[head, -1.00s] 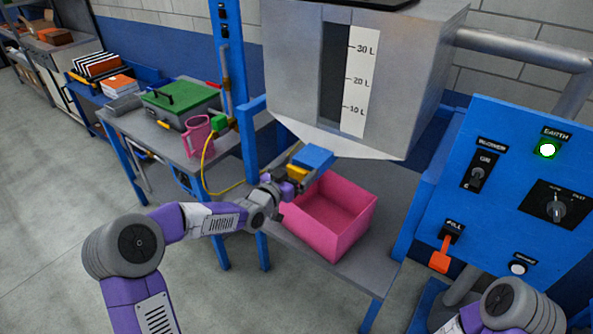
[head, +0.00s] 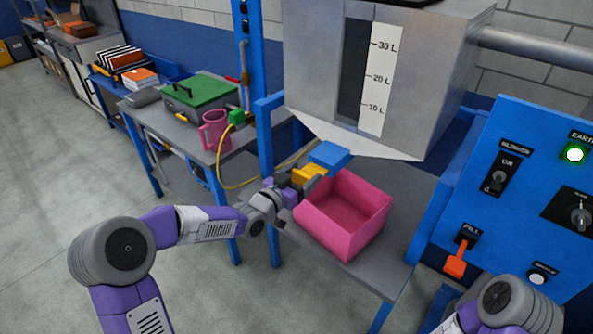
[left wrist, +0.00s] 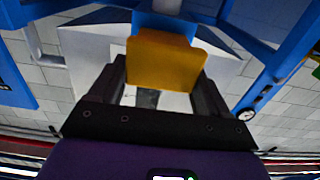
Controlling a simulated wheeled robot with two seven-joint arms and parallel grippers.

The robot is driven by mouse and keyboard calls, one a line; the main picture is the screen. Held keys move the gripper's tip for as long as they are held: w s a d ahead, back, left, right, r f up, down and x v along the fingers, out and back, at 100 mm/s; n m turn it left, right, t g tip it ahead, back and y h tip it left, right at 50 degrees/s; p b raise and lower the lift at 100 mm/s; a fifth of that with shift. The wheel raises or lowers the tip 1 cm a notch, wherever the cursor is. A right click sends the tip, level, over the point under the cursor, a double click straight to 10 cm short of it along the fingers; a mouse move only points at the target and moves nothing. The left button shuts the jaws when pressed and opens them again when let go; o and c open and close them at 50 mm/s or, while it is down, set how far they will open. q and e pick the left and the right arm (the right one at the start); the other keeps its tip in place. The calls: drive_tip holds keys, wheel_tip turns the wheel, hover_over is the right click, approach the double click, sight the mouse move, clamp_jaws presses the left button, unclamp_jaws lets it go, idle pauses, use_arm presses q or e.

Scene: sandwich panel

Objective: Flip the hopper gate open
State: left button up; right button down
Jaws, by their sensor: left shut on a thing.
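The hopper (head: 400,40) is a grey metal box with a litre scale and a sloping bottom. Under its lower edge is the blue gate part (head: 328,154) with a yellow handle block (head: 312,171). My left gripper (head: 305,180) reaches the handle from the left. In the left wrist view the yellow block (left wrist: 165,60) sits between the two dark fingers (left wrist: 165,85), which are shut on it. My right gripper is out of view; only part of my right arm shows at the lower right.
A pink open tub (head: 345,235) stands on the shelf below the hopper. A blue control panel (head: 530,200) with a green lit lamp and an orange lever (head: 455,263) is at right. A bench at left bears a pink jug (head: 215,131) and a green-lidded case (head: 197,92).

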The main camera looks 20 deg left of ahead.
use_arm(q)
drive_tip(key=shift+f, duration=0.15)
drive_tip(key=o, duration=1.4)
drive_tip(key=shift+s, duration=0.1)
drive_tip(key=shift+a, duration=0.1)
drive_tip(key=p+v, duration=0.1)
drive_tip(key=v, duration=0.6)
drive_tip(key=shift+s+a, duration=0.1)
drive_tip(key=shift+s, duration=0.2)
